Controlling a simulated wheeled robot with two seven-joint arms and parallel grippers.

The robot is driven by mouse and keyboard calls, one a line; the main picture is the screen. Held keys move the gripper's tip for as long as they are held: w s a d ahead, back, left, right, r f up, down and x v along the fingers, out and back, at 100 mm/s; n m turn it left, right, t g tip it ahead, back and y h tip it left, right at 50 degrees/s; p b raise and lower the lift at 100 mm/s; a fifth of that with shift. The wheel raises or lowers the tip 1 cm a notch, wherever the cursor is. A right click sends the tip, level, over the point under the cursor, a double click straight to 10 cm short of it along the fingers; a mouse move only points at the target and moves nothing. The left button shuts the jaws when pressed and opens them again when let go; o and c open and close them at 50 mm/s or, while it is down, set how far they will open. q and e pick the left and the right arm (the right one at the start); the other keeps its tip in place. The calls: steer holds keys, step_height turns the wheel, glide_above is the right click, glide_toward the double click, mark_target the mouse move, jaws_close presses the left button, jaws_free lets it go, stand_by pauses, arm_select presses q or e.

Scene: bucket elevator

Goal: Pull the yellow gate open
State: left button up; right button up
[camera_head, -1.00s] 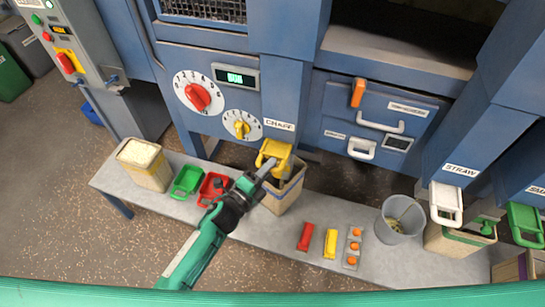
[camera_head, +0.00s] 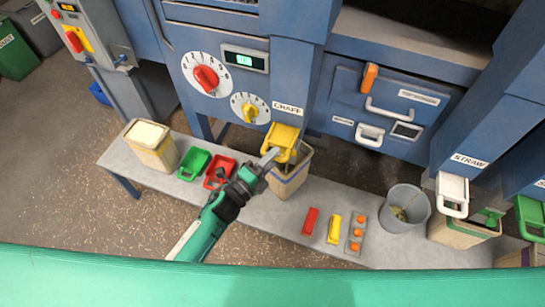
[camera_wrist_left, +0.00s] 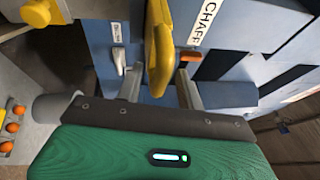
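The yellow gate (camera_head: 283,138) is at the bottom of the blue chute labelled CHAFF (camera_head: 288,108), in the middle of the head view, above a tan bucket (camera_head: 290,178). My left gripper (camera_head: 272,155) is at its handle, coming from the lower left. In the left wrist view, the yellow handle (camera_wrist_left: 158,50) stands between the two grey fingers (camera_wrist_left: 160,85), with a gap visible on either side. The fingers are open, and I cannot tell whether either touches the handle. My right gripper is not in view.
A grey bench (camera_head: 300,235) runs under the chutes. It bears a filled bucket (camera_head: 151,147), green tray (camera_head: 193,163), red tray (camera_head: 219,172), small red and yellow blocks, and a grey pail (camera_head: 404,209). A white gate (camera_head: 452,194) is under STRAW at right.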

arm_select(q)
steer(key=b+v, duration=0.3)
steer(key=v, duration=1)
steer(key=shift+s+a, duration=0.2)
steer(key=shift+s, duration=0.1)
steer(key=a+f+n+g+y, duration=0.1)
steer(key=a+f+n+y, duration=0.25)
steer(key=f, duration=0.55)
steer(key=a+f+n+y, duration=0.25)
steer(key=f+n, duration=0.25)
steer(key=f, duration=0.5)
steer(key=s+a+f+n+g+y, duration=0.2)
steer(key=s+a+f+n, duration=0.1)
steer(key=f, duration=0.5)
steer(key=s+a+f+n+g+y, duration=0.2)
steer(key=s+f+n, duration=0.15)
steer(key=f, duration=0.45)
steer(key=s+a+f+n+g+y, duration=0.1)
steer(key=s+f+n+g, duration=0.2)
steer(key=s+f, duration=0.3)
steer(key=s+a+f+n+g+y, duration=0.1)
steer(key=s+f+n+g, duration=0.2)
steer(key=s, duration=1)
steer(key=s+a+f+n+g+y, duration=0.1)
steer(key=s+a+f+n+g, duration=0.1)
steer(key=s+f, duration=0.7)
steer(key=shift+s+f+n+g, duration=0.15)
steer(key=shift+s+n+g, duration=0.1)
steer(key=shift+n+g, duration=0.4)
